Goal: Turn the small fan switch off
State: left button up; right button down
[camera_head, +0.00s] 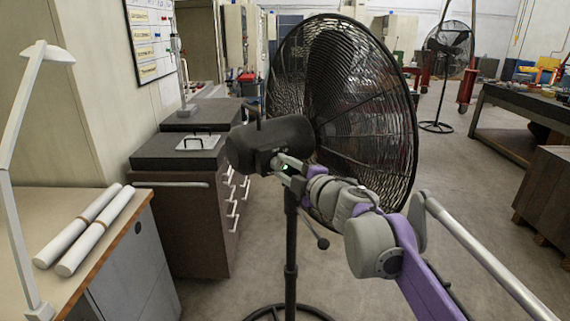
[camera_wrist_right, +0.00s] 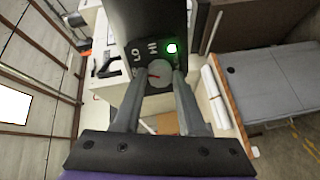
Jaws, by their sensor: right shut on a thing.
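A large black caged fan (camera_head: 345,110) stands on a pole in the middle of the head view, its dark motor housing (camera_head: 268,145) facing me. My right gripper (camera_head: 284,168) is at the housing's back. Its two fingers (camera_wrist_right: 157,85) are shut on the knob, one on each side. The other marks are partly hidden by the fingers. My left gripper is not in view.
A workbench (camera_head: 40,200) with two white rolls (camera_head: 95,230) is on the left. Dark drawer cabinets (camera_head: 190,210) stand behind it. A second fan (camera_head: 448,45) is far back. A dark table (camera_head: 520,105) and wooden crates (camera_head: 545,190) are on the right, with open floor between.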

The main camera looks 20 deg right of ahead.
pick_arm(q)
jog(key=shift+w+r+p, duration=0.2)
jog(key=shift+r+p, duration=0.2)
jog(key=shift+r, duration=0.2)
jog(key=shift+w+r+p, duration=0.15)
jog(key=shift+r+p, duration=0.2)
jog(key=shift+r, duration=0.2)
pick_arm(e)
jog(key=shift+n+h, duration=0.3)
jog(key=shift+n, duration=1.8)
jog(key=shift+c, duration=2.4)
grip_release()
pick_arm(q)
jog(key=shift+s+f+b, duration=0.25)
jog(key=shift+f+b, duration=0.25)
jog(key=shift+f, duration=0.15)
pick_arm(e)
jog(key=f+v, duration=0.1)
jog(key=v, duration=1)
jog(key=shift+r, duration=0.45)
jog(key=shift+a, duration=0.1)
